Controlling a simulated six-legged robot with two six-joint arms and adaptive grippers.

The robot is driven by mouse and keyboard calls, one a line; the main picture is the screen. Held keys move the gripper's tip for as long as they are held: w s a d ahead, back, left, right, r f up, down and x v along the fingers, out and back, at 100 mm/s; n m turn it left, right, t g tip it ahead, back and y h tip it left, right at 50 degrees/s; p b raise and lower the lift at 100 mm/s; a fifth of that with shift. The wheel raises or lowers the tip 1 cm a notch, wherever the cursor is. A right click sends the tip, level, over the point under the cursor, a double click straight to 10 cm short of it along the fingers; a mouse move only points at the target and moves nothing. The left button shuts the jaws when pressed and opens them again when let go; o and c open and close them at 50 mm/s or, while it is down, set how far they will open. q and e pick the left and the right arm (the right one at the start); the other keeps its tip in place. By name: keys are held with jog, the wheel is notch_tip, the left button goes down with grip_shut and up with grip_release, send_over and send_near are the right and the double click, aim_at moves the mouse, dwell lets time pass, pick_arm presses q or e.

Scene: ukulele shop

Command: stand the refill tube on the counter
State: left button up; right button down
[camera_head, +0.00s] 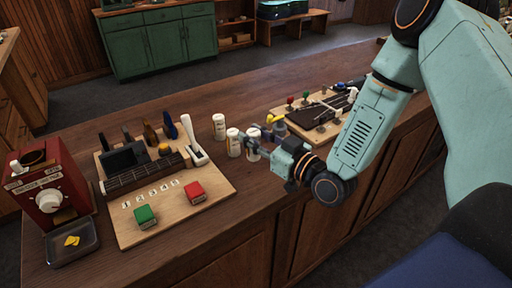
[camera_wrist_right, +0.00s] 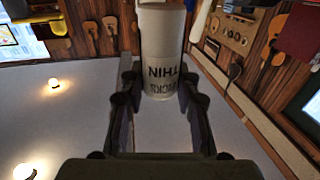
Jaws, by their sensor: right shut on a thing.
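My right gripper (camera_head: 258,143) is shut on a white refill tube (camera_head: 252,150). In the right wrist view the tube (camera_wrist_right: 160,55) sits between the two fingers of the gripper (camera_wrist_right: 158,90), and its dark label reads "THIN" and "PICKS", upside down in the picture. In the head view the tube looks about upright over the counter (camera_head: 240,200); I cannot tell whether its base touches the wood. Two similar white tubes stand just to its left, a near one (camera_head: 233,142) and a farther one (camera_head: 219,127). My left gripper is not in view.
A wooden board (camera_head: 215,187) with a ukulele neck, a green block (camera_head: 145,215) and a red block (camera_head: 194,191) lies left. A red machine (camera_head: 50,190) stands far left. A second board (camera_head: 315,130) with clamps lies behind my gripper. Bare counter shows in front.

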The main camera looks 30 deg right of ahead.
aim_at(256, 160)
jog(key=shift+a+f, duration=0.25)
jog(key=shift+f, duration=0.6)
jog(key=shift+s+a+f, duration=0.1)
jog(key=shift+s+f, duration=0.1)
jog(key=shift+f, duration=0.05)
jog(key=shift+s, duration=0.2)
jog(key=shift+s+d+r, duration=0.1)
jog(key=shift+d, duration=0.3)
jog(key=shift+w+f, duration=0.2)
jog(key=shift+w+f+b, duration=0.15)
jog(key=shift+f+b, duration=0.05)
jog(key=shift+b, duration=0.15)
jog(key=shift+a+f, duration=0.1)
jog(key=shift+s+a, duration=0.15)
jog(key=shift+s, duration=0.1)
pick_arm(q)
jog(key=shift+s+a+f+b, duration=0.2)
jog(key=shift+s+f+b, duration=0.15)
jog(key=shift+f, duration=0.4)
pick_arm(e)
jog(key=shift+f, duration=0.2)
jog(key=c, duration=1)
grip_release()
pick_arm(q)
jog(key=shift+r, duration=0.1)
pick_arm(e)
jog(key=shift+r, duration=0.1)
